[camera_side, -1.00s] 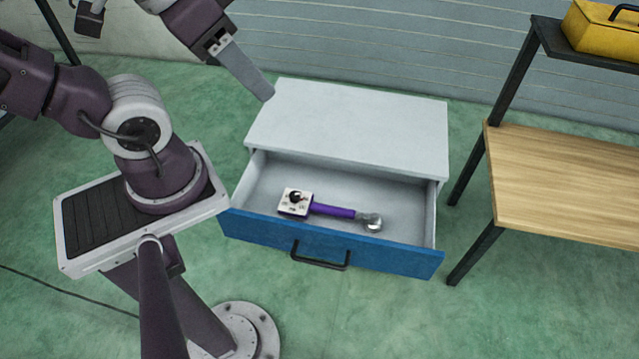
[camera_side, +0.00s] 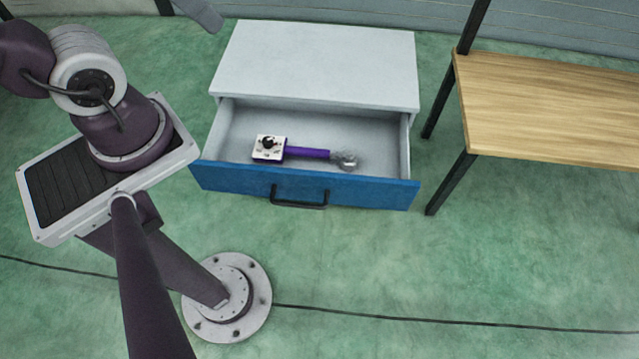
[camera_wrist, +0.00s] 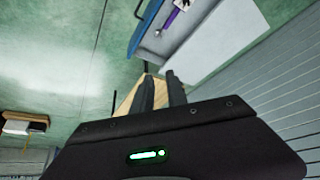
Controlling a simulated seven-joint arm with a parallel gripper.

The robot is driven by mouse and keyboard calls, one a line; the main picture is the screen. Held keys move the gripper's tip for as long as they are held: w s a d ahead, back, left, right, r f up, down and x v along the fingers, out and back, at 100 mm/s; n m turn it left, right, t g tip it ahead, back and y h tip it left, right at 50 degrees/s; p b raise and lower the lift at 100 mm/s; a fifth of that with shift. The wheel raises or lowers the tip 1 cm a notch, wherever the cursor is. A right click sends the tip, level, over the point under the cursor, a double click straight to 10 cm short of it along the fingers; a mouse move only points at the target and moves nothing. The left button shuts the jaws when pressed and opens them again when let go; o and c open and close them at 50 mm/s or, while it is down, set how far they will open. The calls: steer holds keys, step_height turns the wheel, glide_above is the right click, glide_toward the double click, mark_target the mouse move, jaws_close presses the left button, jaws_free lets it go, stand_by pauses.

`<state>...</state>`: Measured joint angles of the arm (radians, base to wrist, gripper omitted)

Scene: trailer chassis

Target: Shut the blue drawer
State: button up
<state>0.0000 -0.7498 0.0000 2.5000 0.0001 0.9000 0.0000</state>
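The blue drawer (camera_side: 300,187) is pulled well out of a white cabinet (camera_side: 315,65) and has a black bar handle (camera_side: 299,203) on its front. In the wrist view its blue front (camera_wrist: 147,28) shows at the top. My gripper (camera_wrist: 159,76) shows two dark fingers with a gap between them and nothing held. In the side view only a grey end of it (camera_side: 205,14) shows at the top edge, above and left of the cabinet. It is apart from the drawer. The rest of the gripper is out of the side view.
A wooden-topped table (camera_side: 560,110) with black legs stands to the right of the cabinet. The green floor (camera_side: 400,270) in front of the drawer is clear, apart from a thin dark line.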

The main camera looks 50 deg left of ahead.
steer(key=shift+w+m, duration=0.3)
jaws_close()
steer(key=w+d+f+m+g+y, duration=0.2)
steer(key=w+d+f+m+g, duration=0.1)
steer(key=w+m, duration=0.5)
steer(key=w+d+f+m+y, duration=0.3)
steer(key=w+d+f+m, duration=0.45)
steer(key=d+f, duration=0.35)
steer(key=d+f+m+t+y, duration=0.1)
steer(key=d+f+m, duration=0.2)
steer(key=f, duration=0.4)
steer(key=d+f+m+t, duration=0.1)
steer(key=d+f+m, duration=0.2)
steer(key=f, duration=0.4)
steer(key=m+t, duration=0.2)
steer(key=m, duration=0.3)
glide_toward(363, 184)
step_height(363, 184, down, 4)
steer(key=w+a, duration=0.2)
steer(key=shift+w+a+f+y, duration=0.2)
steer(key=shift+w+a+y, duration=0.1)
steer(key=shift+w, duration=0.2)
